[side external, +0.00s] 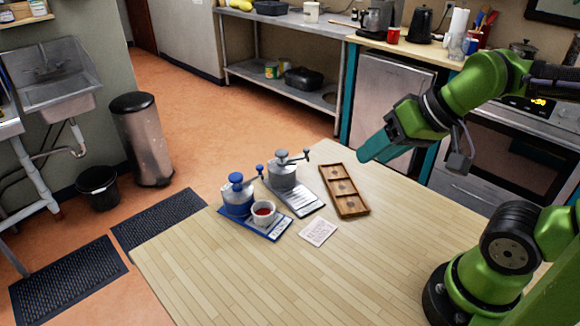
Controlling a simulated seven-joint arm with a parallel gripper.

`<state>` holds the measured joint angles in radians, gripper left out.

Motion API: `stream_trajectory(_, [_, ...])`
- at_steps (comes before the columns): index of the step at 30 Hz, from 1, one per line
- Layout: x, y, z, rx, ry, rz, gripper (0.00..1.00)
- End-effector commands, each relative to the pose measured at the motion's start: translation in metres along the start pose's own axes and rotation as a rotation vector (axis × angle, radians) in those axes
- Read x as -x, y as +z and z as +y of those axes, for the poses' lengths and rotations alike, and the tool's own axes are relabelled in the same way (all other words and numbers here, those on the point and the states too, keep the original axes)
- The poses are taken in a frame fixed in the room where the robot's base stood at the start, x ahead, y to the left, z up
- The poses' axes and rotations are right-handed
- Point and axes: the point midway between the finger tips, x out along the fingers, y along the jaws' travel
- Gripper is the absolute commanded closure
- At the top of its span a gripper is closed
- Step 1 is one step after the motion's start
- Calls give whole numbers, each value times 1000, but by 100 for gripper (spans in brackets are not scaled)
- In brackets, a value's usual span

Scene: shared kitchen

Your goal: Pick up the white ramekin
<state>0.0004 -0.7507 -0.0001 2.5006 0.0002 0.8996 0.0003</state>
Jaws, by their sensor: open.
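The white ramekin (264,213) holds something red and stands on a blue card or mat (262,233) on the wooden table, in front of a blue-and-silver grinder-like device (237,195) with a crank. My gripper (370,151) is in the air to the right of and beyond the ramekin, above the table's far side. It is open and appears empty; its teal fingers point down and left, and the gap between them is hard to see from this side.
A grey cranked device (283,172) stands on a grey mat (309,205) behind the ramekin. A wooden tray (335,170) with compartments lies to the right. A pale paper card (318,232) lies near the ramekin. The table's front (260,290) is clear.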

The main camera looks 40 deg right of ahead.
Motion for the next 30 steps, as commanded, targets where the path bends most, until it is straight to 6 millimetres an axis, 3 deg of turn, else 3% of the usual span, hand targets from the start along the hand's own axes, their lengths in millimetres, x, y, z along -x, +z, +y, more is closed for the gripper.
stream_trajectory(13, [0, 0, 0, 1, 0, -1, 54])
stream_trajectory(21, [0, 0, 0, 1, 0, -1, 13])
stream_trajectory(30, [-1, 1, -1, 3, 0, -6, 12])
